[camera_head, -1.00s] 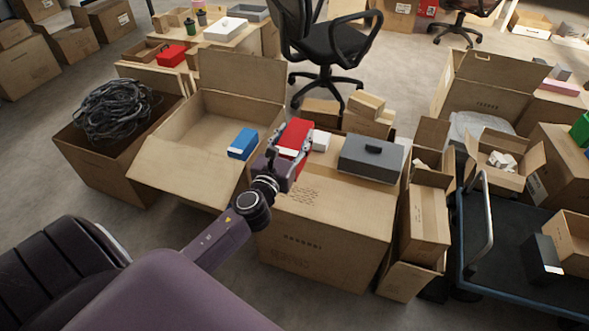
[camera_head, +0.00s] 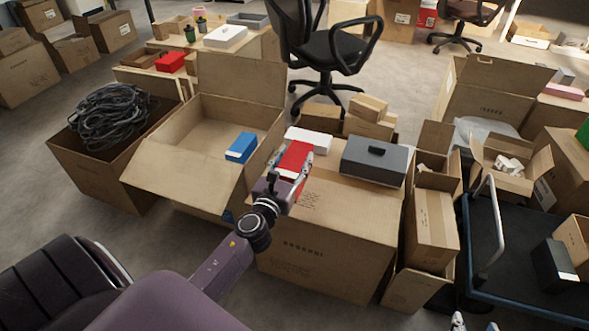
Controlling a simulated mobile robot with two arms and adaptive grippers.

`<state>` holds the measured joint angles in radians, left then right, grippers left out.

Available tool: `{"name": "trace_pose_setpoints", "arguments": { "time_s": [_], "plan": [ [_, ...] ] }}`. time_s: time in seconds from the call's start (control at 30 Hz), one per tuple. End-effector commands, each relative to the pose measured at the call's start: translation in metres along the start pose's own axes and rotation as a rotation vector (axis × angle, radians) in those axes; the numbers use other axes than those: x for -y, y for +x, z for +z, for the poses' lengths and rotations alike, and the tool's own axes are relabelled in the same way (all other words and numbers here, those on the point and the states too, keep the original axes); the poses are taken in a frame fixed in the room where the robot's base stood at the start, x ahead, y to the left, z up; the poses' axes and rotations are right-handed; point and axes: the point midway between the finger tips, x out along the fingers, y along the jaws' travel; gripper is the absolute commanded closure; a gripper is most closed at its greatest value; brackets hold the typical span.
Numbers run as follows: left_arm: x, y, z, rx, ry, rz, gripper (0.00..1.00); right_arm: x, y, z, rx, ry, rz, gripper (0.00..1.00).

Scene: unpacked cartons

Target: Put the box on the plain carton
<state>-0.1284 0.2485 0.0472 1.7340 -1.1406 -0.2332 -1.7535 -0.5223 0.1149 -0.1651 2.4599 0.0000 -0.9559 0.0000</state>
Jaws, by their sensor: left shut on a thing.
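My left gripper (camera_head: 290,172) is shut on a red box (camera_head: 295,156), with a finger on either side of it. The red box is over the top of a large closed carton (camera_head: 325,240) with printed marks on its front. I cannot tell whether the box touches the top. A white box (camera_head: 313,140) lies just behind it, partly hidden, and a grey box (camera_head: 374,160) sits to the right on the same carton. The fingertips of my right gripper (camera_head: 474,324) show apart at the bottom edge; the rest is out of frame. Which carton is the plain one is unclear.
An open carton (camera_head: 190,165) with a blue box (camera_head: 241,147) stands left, beside a carton of black cables (camera_head: 110,118). Narrow cartons (camera_head: 432,225) and a dark trolley (camera_head: 520,270) stand right. An office chair (camera_head: 330,45) is behind.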

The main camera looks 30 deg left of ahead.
Motion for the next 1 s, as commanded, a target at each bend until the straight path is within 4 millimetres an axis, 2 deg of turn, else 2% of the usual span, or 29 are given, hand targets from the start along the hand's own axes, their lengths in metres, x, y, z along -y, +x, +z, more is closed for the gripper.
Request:
{"name": "trace_pose_setpoints", "arguments": {
  "time_s": [0.17, 0.37, 0.6, 0.7, 0.83, 1.0],
  "plan": [
    [0.0, 0.001, -0.004, 0.003, -0.001, 0.001, 0.93, 0.003, 0.003, -0.018, -0.08, -0.001, -0.005, 0.6],
    [0.0, 0.001, -0.015, 0.004, 0.0, 0.001, 0.93, 0.009, 0.002, -0.065, -0.283, -0.001, -0.017, 0.6],
    [0.0, 0.001, -0.028, 0.004, -0.001, 0.001, 0.93, 0.015, -0.014, -0.117, -0.527, 0.001, -0.032, 0.6],
    [0.0, 0.001, -0.032, 0.004, 0.0, 0.001, 0.93, 0.017, -0.022, -0.134, -0.608, 0.003, -0.037, 0.6],
    [0.0, 0.001, -0.034, 0.004, 0.001, 0.0, 0.93, 0.019, -0.03, -0.146, -0.667, 0.004, -0.041, 0.6],
    [0.0, 0.001, -0.034, 0.004, 0.001, 0.0, 0.93, 0.019, -0.032, -0.149, -0.683, 0.004, -0.042, 0.6]
  ]
}}
